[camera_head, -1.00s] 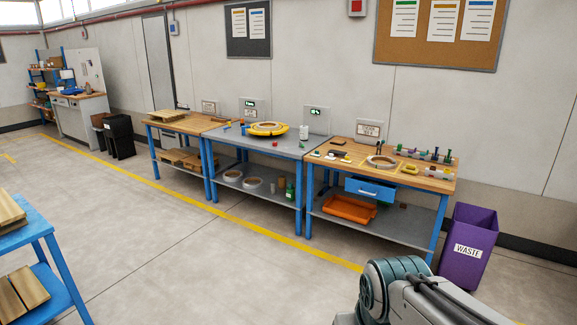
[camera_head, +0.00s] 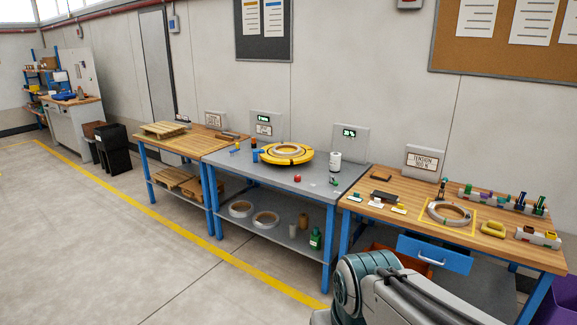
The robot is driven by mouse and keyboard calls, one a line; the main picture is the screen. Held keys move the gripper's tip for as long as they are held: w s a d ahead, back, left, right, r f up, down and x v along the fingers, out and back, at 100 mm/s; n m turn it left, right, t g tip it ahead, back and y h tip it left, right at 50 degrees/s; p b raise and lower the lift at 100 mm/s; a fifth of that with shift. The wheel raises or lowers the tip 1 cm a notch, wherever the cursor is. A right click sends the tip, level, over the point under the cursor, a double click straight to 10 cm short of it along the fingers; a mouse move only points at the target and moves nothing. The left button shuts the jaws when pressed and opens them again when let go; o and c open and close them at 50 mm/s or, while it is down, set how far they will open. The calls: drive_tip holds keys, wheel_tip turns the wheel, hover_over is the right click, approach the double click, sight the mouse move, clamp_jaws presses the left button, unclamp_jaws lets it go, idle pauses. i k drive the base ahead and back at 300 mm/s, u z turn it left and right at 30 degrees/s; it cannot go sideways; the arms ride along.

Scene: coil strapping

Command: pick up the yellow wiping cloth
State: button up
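No item is clearly a wiping cloth at this size. A small yellow item (camera_head: 493,229) lies on the wooden top of the right-hand bench (camera_head: 420,192), right of a pale strap coil (camera_head: 451,214); I cannot tell whether it is cloth. My arm enters at the bottom right, in front of the benches, but my gripper is out of view.
A grey bench (camera_head: 230,160) in the middle holds a yellow round dispenser (camera_head: 283,154), a white cylinder (camera_head: 335,162) and small parts. An open blue drawer (camera_head: 433,254) juts from the right bench. A purple bin (camera_head: 560,302) stands at the right. The floor at left is clear.

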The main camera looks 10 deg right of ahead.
sight(493, 228)
drive_tip(key=z, duration=0.4)
drive_tip(key=i, duration=1.8)
drive_tip(key=z, duration=1.5)
drive_tip(key=i, duration=1.2)
drive_tip(key=z, duration=0.7)
